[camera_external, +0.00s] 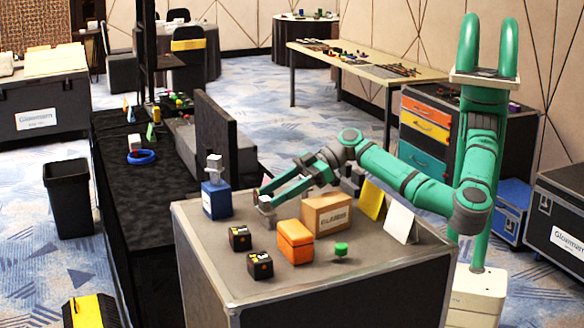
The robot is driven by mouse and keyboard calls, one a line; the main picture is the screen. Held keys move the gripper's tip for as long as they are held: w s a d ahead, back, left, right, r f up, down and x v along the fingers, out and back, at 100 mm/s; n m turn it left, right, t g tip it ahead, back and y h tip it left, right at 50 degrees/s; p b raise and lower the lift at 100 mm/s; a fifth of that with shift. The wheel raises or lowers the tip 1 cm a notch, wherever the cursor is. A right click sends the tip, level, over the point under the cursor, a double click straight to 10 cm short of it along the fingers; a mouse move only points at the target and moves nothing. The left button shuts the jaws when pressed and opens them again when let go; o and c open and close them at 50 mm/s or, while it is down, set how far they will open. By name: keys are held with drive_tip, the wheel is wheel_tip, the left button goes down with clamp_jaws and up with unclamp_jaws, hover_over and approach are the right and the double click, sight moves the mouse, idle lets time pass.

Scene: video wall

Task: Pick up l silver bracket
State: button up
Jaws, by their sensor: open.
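My gripper (262,198) is low over the grey-topped case (200,262), its arm reaching in from the right. It is open, with its fingers just left of the cardboard box (326,213). A small silver-grey piece (214,166) stands on top of a blue box (216,200), to the left of my gripper and apart from it. It may be the L silver bracket, but its shape is too small to tell. Light grey also shows at my fingertips; I cannot tell whether that is a finger pad or a separate part.
An orange box (295,242), two small black boxes (240,238) (260,265) and a green-topped piece (341,249) stand in front of my gripper. A yellow card (371,200) and a white card (399,222) stand at right. A black screen (215,140) rises behind the blue box. The case's front is clear.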

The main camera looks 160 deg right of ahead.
sight(265, 198)
drive_tip(key=shift+w+d+f, duration=0.25)
drive_tip(key=shift+w+d, duration=0.05)
drive_tip(key=shift+d, duration=0.15)
drive_tip(key=shift+w+d+f, duration=0.2)
drive_tip(key=shift+w+d, duration=0.1)
drive_tip(key=shift+d, duration=0.15)
drive_tip(key=shift+w+d+f, duration=0.2)
drive_tip(key=shift+w, duration=0.2)
clamp_jaws()
drive_tip(key=shift+r, duration=0.15)
